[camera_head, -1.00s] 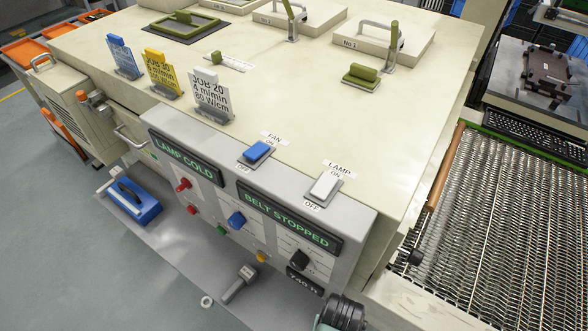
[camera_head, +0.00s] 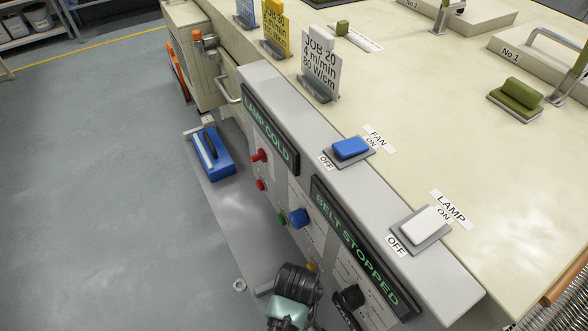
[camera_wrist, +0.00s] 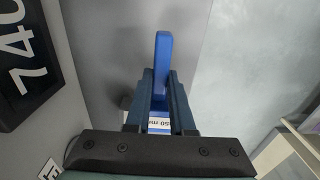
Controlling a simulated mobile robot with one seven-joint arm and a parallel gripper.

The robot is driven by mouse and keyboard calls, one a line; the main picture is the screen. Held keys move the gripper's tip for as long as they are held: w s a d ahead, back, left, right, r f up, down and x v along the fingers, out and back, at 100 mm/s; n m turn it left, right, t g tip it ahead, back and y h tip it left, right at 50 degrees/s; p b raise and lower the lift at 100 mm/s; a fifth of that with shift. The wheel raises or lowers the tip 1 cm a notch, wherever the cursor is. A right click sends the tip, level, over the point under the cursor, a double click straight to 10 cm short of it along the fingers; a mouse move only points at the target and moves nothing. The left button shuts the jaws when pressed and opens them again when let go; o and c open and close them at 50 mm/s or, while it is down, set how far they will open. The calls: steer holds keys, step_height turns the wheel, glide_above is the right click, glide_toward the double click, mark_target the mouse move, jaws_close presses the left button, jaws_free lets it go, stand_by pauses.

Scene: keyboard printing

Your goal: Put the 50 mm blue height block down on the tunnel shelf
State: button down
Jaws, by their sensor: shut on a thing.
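The 50 mm blue height block (camera_wrist: 163,55) is between the two dark fingers of my gripper (camera_wrist: 162,80) in the wrist view. My gripper is shut on its upright blue part. A white label reading "50 mm" shows low between the fingers. In the head view only part of my arm shows at the bottom, and the held block is hidden. The tunnel shelf (camera_head: 240,215) is the grey ledge below the control panel. Its grey surface also lies behind the block in the wrist view (camera_wrist: 125,30). I cannot tell whether the block touches it.
A blue tool with a black handle (camera_head: 213,158) lies at the shelf's far end. The control panel (camera_head: 340,225) with knobs and displays rises along the shelf's right side. A small ring (camera_head: 240,285) lies near the shelf's outer edge. The shelf between tool and arm looks clear.

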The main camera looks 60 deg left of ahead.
steer(key=shift+f, duration=1.85)
steer(key=shift+f, duration=0.2)
steer(key=c, duration=0.8)
jaws_free()
steer(key=shift+r, duration=0.15)
step_height(320, 180, up, 12)
steer(key=shift+r+p, duration=0.1)
steer(key=shift+p, duration=0.4)
